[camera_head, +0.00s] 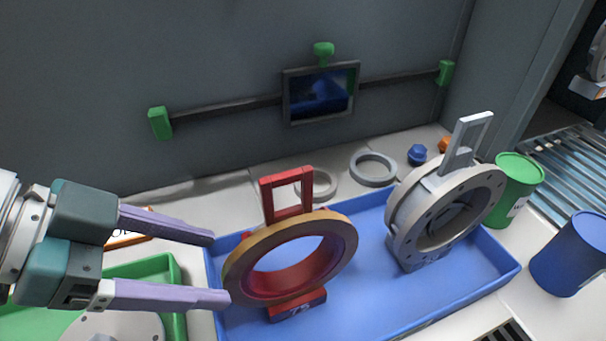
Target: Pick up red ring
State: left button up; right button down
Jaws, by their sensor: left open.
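The red ring (340,257) stands upright on a small red foot in the blue tray (462,286). Its rim is tan on the front, and a square red handle (264,204) rises from its top. My left gripper (221,268) is open, its two purple fingers pointing right. The fingertips are at the ring's left edge; I cannot tell whether they touch it. Nothing is between the fingers. My right gripper is not in view.
A grey flanged ring (398,222) with a handle stands in the tray's right part. Green (517,180) and blue (572,254) cans stand right of the tray. A green tray (176,275) lies below my left gripper. Flat grey rings (373,168) lie behind. A roller conveyor (580,165) is at right.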

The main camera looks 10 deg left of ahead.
aim_at(251, 277)
pick_arm(q)
jog(key=shift+w+a+f, duration=0.1)
jog(key=shift+a+f, duration=0.05)
jog(key=shift+f, duration=0.35)
jog(key=x, duration=0.4)
jog(key=shift+w+d+b, duration=0.15)
jog(key=shift+d+b, duration=0.05)
jog(key=shift+b, duration=0.2)
jog(key=shift+s+b+x, duration=0.15)
jog(key=shift+b+x, duration=0.05)
jog(key=shift+x, duration=1.15)
jog(key=shift+s+b+x, duration=0.15)
jog(key=shift+x, duration=1.25)
jog(key=shift+f, duration=0.1)
jog(key=shift+c, duration=0.3)
grip_shut()
